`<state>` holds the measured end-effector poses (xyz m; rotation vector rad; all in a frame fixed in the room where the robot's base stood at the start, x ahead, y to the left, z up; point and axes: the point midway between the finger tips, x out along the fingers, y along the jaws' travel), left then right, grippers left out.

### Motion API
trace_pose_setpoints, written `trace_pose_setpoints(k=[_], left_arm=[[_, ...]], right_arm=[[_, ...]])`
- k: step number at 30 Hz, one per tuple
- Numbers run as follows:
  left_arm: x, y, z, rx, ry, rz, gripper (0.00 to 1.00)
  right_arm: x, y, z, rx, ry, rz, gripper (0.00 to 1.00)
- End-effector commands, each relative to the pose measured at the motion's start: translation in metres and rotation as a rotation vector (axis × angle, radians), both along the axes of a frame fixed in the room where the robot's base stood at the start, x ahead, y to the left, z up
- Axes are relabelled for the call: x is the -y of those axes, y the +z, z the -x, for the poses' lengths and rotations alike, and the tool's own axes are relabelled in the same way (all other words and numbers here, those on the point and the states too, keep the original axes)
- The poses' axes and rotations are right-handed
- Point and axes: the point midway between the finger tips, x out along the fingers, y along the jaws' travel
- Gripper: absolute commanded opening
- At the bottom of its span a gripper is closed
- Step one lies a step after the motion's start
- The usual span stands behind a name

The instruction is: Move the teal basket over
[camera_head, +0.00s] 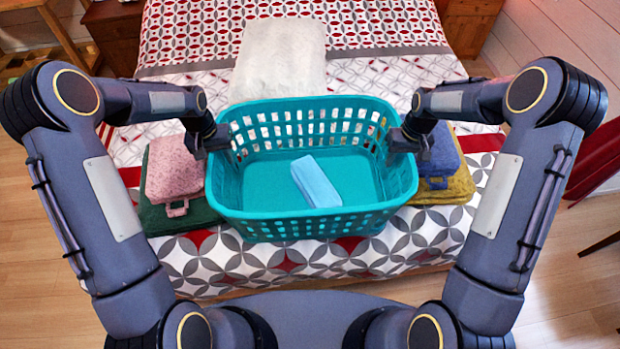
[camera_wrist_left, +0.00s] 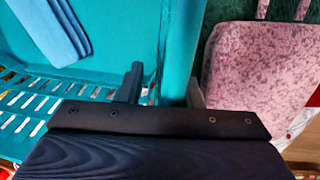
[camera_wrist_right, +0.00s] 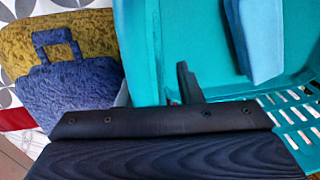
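The teal basket (camera_head: 300,227) sits upright on the bed, its walls pierced with slots. A folded light-blue cloth (camera_head: 316,181) lies inside; it also shows in both wrist views. My left gripper (camera_head: 208,143) is at the basket's left wall. In the left wrist view its two fingers (camera_wrist_left: 163,85) stand on either side of the rim, one inside and one outside. My right gripper (camera_head: 402,145) is at the right wall. In the right wrist view one finger is inside the basket and the other is hidden by the rim. I cannot tell if either grips firmly.
A pink folded piece (camera_head: 172,172) lies on a dark green one (camera_head: 160,217) left of the basket. A blue one (camera_head: 440,158) lies on a mustard one (camera_head: 447,190) at right. A white folded blanket (camera_head: 280,60) lies behind. Patterned bedspread shows in front.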

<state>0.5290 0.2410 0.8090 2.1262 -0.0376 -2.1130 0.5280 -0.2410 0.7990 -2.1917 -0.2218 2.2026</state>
Motion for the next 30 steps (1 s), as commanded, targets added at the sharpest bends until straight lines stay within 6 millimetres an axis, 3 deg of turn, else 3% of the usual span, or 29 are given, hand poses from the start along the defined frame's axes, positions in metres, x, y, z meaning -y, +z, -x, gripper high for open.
trace_pose_setpoints(k=[6, 14, 30], left_arm=[[-0.0001, -0.0001, 0.0001, 0.000, 0.000, 0.000, 0.31], [-0.0001, 0.0001, 0.0000, 0.000, 0.000, 0.000, 0.00], [-0.0004, 0.0004, -0.0001, 0.000, 0.000, -0.001, 0.00]], right_arm=[[0.0001, -0.0001, 0.0001, 0.000, 0.000, 0.000, 0.31], [0.0000, 0.0001, 0.0001, 0.000, 0.001, 0.000, 0.00], [0.0000, 0.0004, 0.0000, 0.000, 0.001, 0.000, 0.00]])
